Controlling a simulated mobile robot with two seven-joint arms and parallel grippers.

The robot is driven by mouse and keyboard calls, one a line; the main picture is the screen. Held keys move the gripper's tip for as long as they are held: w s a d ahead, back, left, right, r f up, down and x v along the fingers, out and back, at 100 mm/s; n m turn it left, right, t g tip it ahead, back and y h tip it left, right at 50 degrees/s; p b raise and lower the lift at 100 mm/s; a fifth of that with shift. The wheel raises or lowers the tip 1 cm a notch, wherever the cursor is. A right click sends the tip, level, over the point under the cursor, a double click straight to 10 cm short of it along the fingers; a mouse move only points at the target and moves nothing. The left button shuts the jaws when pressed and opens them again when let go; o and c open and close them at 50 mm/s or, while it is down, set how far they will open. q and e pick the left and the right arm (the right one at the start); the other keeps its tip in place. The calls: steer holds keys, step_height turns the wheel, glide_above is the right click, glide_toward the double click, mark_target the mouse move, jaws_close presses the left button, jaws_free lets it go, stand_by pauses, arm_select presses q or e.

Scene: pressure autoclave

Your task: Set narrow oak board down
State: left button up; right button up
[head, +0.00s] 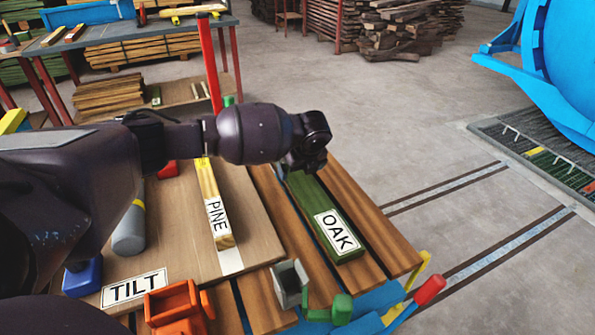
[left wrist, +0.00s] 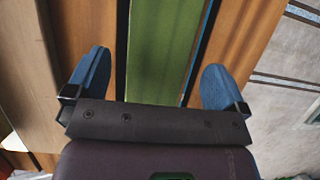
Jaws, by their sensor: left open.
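The narrow oak board (head: 318,210) is green with a white OAK label on its near end. It lies flat on the brown wooden slats (head: 375,222) at the right of the bench. In the left wrist view the green board (left wrist: 165,50) runs between the two blue fingers of my left gripper (left wrist: 155,85), with a gap on both sides. The gripper is open and over the board's far part. In the head view the left gripper (head: 305,160) hides the board's far end. My right gripper is not in view.
A board labelled PINE (head: 214,205) lies left of the oak board. A grey cylinder (head: 130,230), a TILT label (head: 134,288), an orange clamp-like part (head: 178,305) and a grey block (head: 289,282) are nearby. A blue vessel (head: 565,60) stands at the far right.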

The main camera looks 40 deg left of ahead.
arm_select(q)
steer(key=p+v, duration=0.2)
steer(key=v, duration=0.7)
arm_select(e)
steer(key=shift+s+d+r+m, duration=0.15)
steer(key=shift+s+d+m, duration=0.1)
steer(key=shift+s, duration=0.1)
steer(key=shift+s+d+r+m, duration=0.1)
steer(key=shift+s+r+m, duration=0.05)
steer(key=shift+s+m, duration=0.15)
